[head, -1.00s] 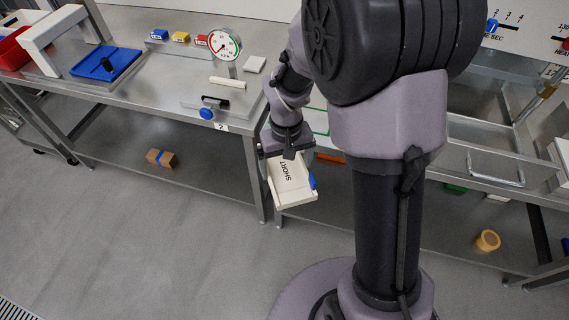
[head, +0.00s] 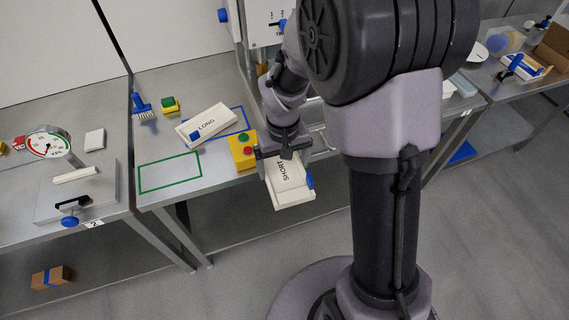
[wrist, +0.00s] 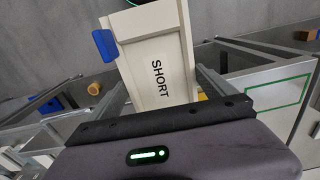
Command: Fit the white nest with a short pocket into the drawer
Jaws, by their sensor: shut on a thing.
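The white nest marked SHORT (head: 290,185) has a blue tab on one side. My gripper (head: 285,152) is shut on one end of it and holds it in the air, tilted, in front of the bench edge. In the wrist view the nest (wrist: 152,50) lies between the two fingers of my gripper (wrist: 165,88), its label readable and its far end cut off by the frame. Another white nest, marked LONG (head: 208,122), lies on the bench partly over a blue outline. I cannot clearly make out the drawer; my arm hides part of the bench front.
A yellow box with green and red buttons (head: 242,150) stands at the bench edge, close left of my gripper. An empty green outline (head: 170,174) lies further left. The floor in front is clear.

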